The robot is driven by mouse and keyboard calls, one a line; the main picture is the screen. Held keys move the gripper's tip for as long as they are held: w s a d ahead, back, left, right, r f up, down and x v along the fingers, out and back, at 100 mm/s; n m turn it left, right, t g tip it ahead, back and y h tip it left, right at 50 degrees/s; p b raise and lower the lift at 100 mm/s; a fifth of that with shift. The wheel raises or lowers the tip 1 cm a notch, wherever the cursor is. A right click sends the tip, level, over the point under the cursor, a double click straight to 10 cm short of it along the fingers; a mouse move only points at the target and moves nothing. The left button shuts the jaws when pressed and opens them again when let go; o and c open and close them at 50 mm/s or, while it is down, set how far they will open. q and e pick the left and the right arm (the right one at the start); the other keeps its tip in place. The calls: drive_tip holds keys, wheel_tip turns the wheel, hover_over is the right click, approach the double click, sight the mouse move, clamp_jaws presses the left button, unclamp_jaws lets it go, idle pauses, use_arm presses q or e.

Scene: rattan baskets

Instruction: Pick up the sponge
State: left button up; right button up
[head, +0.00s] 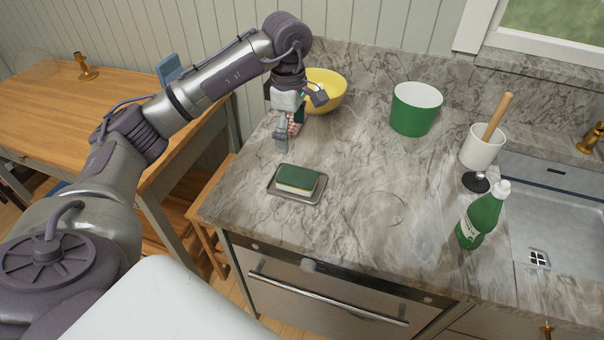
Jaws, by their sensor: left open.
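A sponge (299,179) with a dark green top and a pale lower layer lies flat on a small metal tray (314,198) near the left front of the marble counter. My left gripper (282,142) is open and empty. It hangs above the counter, behind the tray and a little to its left, apart from the sponge. My right gripper does not show in the head view.
Further right stand a green pot (416,109), a white holder (482,147), a green bottle (482,217) and the sink (566,195). The counter right of the tray is clear.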

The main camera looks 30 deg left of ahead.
use_arm(q)
drive_tip(key=p, duration=0.2)
hover_over(292, 174)
wheel_tip(292, 174, down, 8)
drive_tip(key=shift+a+f, duration=0.1)
drive_tip(key=shift+a, duration=0.05)
drive_tip(key=shift+f, duration=0.25)
wheel_tip(292, 174, down, 4)
drive_tip(key=p, duration=0.2)
drive_tip(key=shift+f+p, duration=0.2)
drive_tip(key=shift+p, duration=0.1)
drive_tip(key=shift+f, duration=0.2)
drive_tip(key=c, duration=0.8)
